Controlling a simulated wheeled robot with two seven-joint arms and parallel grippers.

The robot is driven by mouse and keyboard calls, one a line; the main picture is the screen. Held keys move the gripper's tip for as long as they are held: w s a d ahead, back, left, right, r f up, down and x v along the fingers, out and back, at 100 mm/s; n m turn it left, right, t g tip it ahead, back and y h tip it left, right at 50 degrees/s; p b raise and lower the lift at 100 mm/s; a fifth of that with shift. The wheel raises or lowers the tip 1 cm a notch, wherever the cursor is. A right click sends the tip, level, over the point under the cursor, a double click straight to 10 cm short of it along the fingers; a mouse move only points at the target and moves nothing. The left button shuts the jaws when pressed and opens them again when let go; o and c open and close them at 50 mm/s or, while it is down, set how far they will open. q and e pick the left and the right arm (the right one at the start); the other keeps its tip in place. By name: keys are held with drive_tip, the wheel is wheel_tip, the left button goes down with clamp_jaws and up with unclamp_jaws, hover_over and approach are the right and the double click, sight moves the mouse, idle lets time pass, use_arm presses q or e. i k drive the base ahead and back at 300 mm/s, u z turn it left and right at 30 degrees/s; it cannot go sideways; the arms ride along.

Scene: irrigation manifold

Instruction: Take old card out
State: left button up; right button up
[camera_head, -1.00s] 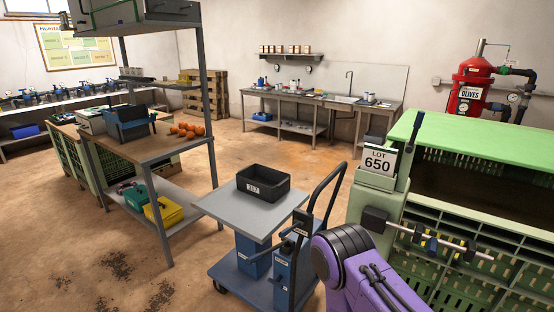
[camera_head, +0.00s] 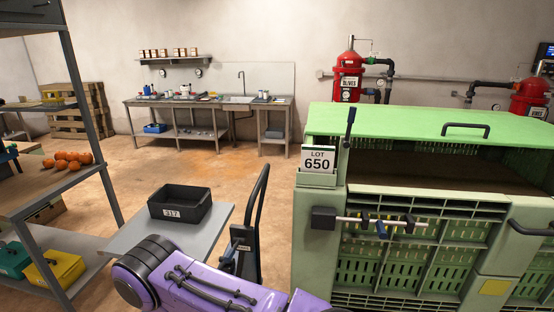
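A white card reading "LOT 650" (camera_head: 318,160) stands upright in a green holder (camera_head: 316,179) at the upper left corner of the large green crate (camera_head: 470,215). A dark lever or handle stands just right of the card. My purple arm crosses the bottom of the head view, below and left of the crate. Neither gripper is in the picture, so I cannot see what they hold. A black bin labelled 317 (camera_head: 180,203) sits on a grey cart (camera_head: 130,232) left of the crate.
A shelf rack (camera_head: 90,150) with oranges (camera_head: 68,160) stands at the left. A black cart handle (camera_head: 257,215) rises between the cart and the crate. A bar with clamps (camera_head: 375,222) sticks out along the crate's front. Open floor lies behind the cart.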

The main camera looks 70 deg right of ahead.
sight(314, 158)
drive_tip(key=i, duration=2.5)
drive_tip(key=z, duration=4.35)
drive_tip(key=i, duration=0.45)
drive_tip(key=z, duration=0.1)
